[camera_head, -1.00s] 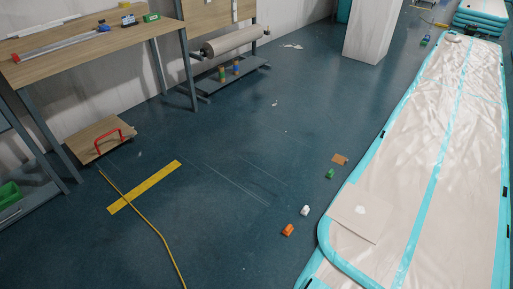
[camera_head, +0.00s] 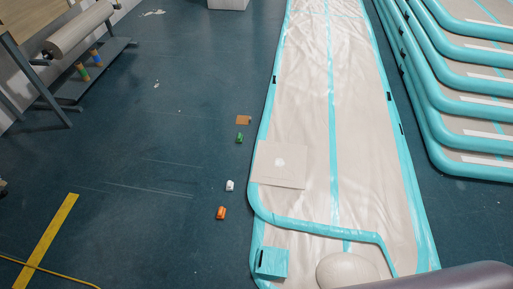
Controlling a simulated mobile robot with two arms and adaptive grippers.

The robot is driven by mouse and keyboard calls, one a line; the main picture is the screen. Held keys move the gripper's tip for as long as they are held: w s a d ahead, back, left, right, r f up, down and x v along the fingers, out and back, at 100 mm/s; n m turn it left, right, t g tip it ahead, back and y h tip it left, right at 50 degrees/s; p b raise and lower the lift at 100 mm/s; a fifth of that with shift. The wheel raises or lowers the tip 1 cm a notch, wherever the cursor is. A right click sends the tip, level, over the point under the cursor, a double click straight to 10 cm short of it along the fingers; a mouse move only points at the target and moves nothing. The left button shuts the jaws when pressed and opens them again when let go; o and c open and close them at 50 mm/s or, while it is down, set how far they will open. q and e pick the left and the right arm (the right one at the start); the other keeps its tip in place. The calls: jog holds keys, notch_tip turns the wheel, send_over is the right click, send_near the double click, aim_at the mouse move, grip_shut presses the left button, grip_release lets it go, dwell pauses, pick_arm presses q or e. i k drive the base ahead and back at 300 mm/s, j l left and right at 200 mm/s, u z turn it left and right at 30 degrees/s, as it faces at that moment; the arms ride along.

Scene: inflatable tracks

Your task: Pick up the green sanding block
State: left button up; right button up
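A small green block (camera_head: 239,138) lies on the dark blue floor, just left of the long inflatable track (camera_head: 310,110). It is small in the picture, so I cannot tell its details, but it is the only green block in view now. It lies apart from the track's teal edge. Neither of my grippers is in view, and nothing visible touches the block.
A brown flat piece (camera_head: 243,120), a white item (camera_head: 230,186) and an orange item (camera_head: 221,213) lie near the block. Stacked inflatable tracks (camera_head: 470,110) stand at the right. A roll rack (camera_head: 80,70) stands at the upper left. The floor left of the block is clear.

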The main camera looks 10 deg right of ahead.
aim_at(239, 139)
jog(key=k+j, duration=0.1)
jog(key=j, duration=0.3)
jog(key=i+j+z, duration=0.2)
jog(key=j, duration=0.95)
jog(key=j+z, duration=0.2)
jog(key=j, duration=0.9)
jog(key=i+j+z, duration=0.25)
jog(key=i+j, duration=0.5)
jog(key=i+j+z, duration=0.25)
jog(key=i+j, duration=0.65)
jog(key=j, duration=0.05)
